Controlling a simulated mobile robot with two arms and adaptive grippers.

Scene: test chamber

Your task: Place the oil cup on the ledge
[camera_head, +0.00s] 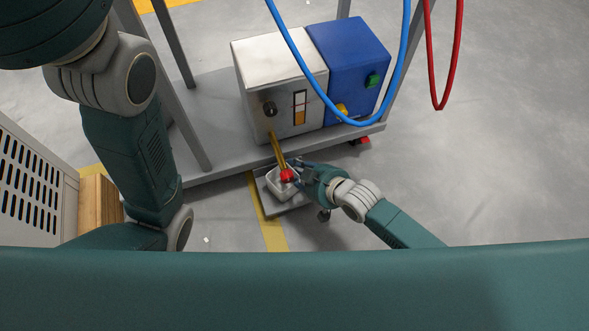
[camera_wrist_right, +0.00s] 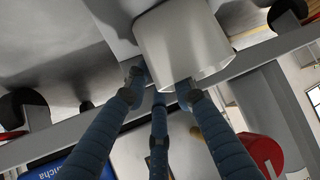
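A pale, translucent cup (camera_wrist_right: 180,45) is close in front of my right gripper (camera_wrist_right: 158,80) in the wrist view, with its rim near the fingertips. The blue fingers stand apart at the rim, not closed around the cup's body; contact is unclear. In the head view my right gripper (camera_head: 291,172) is beside a small whitish vessel (camera_head: 283,186) under a brass spout (camera_head: 277,148) with a red tip (camera_head: 288,175). A grey ledge (camera_head: 288,208) juts out from the cart under this vessel. The gripper partly covers the vessel. My left gripper is out of view.
A silver box (camera_head: 275,65) and a blue box (camera_head: 345,55) stand on a grey cart (camera_head: 205,105) with upright posts. A wooden block (camera_head: 98,205) is at left. The floor at right is clear.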

